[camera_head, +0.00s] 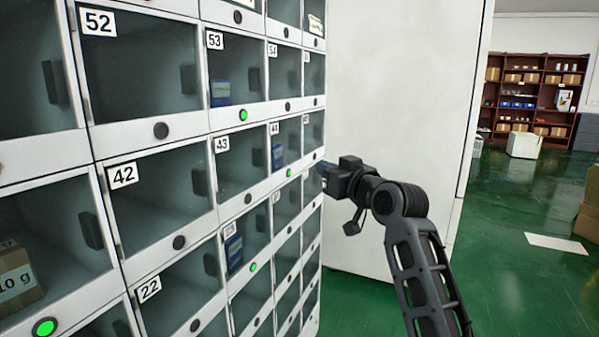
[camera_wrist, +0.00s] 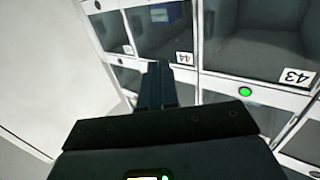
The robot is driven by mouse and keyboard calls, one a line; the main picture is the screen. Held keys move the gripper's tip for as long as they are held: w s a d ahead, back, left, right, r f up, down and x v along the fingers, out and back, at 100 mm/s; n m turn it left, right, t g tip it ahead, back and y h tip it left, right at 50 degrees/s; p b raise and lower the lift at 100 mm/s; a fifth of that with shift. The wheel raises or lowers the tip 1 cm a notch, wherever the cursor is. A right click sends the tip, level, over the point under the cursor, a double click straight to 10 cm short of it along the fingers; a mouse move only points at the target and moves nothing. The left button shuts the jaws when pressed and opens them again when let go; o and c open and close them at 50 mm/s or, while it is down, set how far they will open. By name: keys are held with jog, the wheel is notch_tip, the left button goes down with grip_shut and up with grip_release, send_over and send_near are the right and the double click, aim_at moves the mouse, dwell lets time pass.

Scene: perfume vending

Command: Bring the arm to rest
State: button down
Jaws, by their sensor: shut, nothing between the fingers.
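My gripper (camera_head: 322,168) reaches in from the right in the head view, close to the right end of the locker wall (camera_head: 64,147). Its fingers point left toward the compartment fronts. In the wrist view my gripper (camera_wrist: 158,72) shows its two dark fingers together, with nothing between them. The compartment door marked 44 (camera_wrist: 184,58) is just beyond the fingertips, and door 43 (camera_wrist: 297,76) is to the right. I cannot tell whether the fingertips touch the locker front.
Blue boxes stand behind doors 53 (camera_head: 220,92) and 44 (camera_head: 277,157). Several door buttons glow green. A white panel (camera_head: 400,90) stands behind my arm. Green floor (camera_head: 510,270) is open at right, with a brown shelf (camera_head: 530,95) and cardboard boxes (camera_head: 590,205) beyond.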

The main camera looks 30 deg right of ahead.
jog(key=s+a+f+m+g+h, duration=0.1)
jog(key=s+a+f, duration=0.4)
jog(key=s+f, duration=0.75)
jog(key=s+a+f+m+g, duration=0.1)
jog(key=s+a+f, duration=0.5)
jog(key=s+f, duration=0.65)
jog(key=s+a+r+n, duration=0.1)
jog(key=s+a+r, duration=0.1)
jog(key=s, duration=1.3)
jog(key=s+a+r+n+g+y, duration=0.1)
jog(key=s+a+r, duration=0.1)
jog(key=s, duration=1.3)
jog(key=shift+a+r, duration=0.2)
jog(key=shift+a, duration=0.2)
jog(key=shift+s, duration=0.1)
